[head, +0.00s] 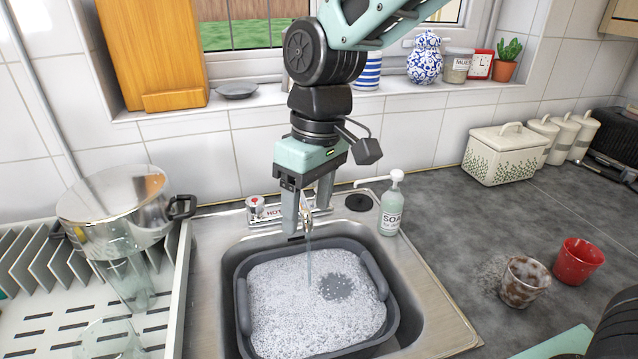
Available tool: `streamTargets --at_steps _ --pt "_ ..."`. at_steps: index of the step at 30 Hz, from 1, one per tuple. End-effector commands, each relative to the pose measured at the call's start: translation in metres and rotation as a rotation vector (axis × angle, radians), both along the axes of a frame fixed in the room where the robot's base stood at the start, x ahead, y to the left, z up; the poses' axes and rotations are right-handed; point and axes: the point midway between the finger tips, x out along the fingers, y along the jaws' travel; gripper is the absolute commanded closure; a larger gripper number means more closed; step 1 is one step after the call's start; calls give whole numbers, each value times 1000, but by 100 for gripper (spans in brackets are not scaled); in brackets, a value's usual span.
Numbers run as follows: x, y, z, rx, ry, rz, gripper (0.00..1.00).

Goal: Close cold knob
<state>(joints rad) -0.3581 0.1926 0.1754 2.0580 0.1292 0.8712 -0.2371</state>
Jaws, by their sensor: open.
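The tap stands at the back of the sink, with a spout (308,226) in the middle. A stream of water (309,265) falls from it into the grey tub. The hot knob (256,205), with a red mark, shows at the left of the tap, beside the lettering "HOT". The cold knob is not clearly visible; my gripper covers the right part of the tap. My gripper (307,216) points down over the tap with its two fingers apart and nothing seen between them. I cannot tell whether a finger touches the tap.
The tub (243,305) of suds sits in the sink. A soap bottle (391,205) stands right of the tap. A large pot (120,212) and glasses are on the drying rack at left. Two cups, one red (577,262), stand on the right worktop.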

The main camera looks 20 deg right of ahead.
Motion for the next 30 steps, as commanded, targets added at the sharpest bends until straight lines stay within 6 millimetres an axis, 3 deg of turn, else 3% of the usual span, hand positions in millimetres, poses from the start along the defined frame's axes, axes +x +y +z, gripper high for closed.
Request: streamTargets --at_steps 1,6,9,12,16,22,30 --pt "39 -3 3 3 1 -5 35" --pt "148 -33 10 -19 -15 10 35" --pt "197 -57 10 -50 -26 26 35" --pt "232 -77 9 -81 -35 47 35" --pt "257 -94 9 -112 -43 69 35" --pt "268 -102 3 -127 -46 81 35" --pt "267 -102 -43 -128 -42 81 35"
